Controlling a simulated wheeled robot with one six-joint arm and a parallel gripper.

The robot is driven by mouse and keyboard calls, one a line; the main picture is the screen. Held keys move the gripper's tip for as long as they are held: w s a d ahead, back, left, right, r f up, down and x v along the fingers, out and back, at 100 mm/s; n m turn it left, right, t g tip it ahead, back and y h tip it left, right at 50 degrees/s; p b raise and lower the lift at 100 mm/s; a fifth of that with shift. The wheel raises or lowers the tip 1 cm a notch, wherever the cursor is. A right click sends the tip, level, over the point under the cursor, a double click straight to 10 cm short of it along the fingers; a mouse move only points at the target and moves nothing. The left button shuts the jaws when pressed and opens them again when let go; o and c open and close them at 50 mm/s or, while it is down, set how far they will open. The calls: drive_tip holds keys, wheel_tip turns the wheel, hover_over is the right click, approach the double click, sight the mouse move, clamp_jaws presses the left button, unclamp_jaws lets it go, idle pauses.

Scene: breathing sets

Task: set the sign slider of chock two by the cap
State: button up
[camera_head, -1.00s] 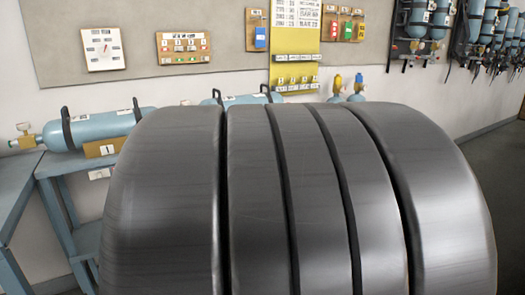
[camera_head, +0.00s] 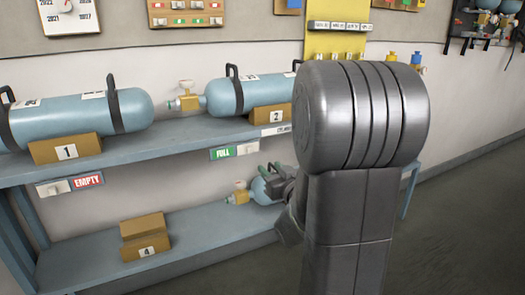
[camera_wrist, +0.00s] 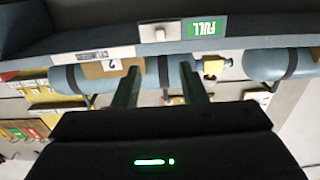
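Chock two (camera_head: 270,115) is a wooden block marked 2 under a blue cylinder (camera_head: 232,97) on the upper shelf. Its sign on the shelf edge below shows green FULL (camera_head: 223,153), with a pale slider cap (camera_head: 247,148) at its right end. In the upside-down wrist view, the cap (camera_wrist: 160,33) sits left of the green FULL (camera_wrist: 206,28), and chock two (camera_wrist: 103,69) is lower left. My gripper (camera_wrist: 159,68) is open and empty. Its fingers point towards the shelf edge, with the cap beyond their tips, apart from them. In the head view my arm largely hides the gripper.
Chock one (camera_head: 66,150) holds another cylinder (camera_head: 80,112); its sign shows red EMPTY (camera_head: 88,181). The lower shelf (camera_head: 200,240) bears chock four (camera_head: 145,245), with no cylinder on it, and a partly hidden cylinder with a brass valve (camera_head: 240,193). Open floor lies at the right.

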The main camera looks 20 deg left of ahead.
sight(251, 150)
drive_tip(key=b+x, duration=0.2)
drive_tip(key=x, duration=1.1)
clamp_jaws()
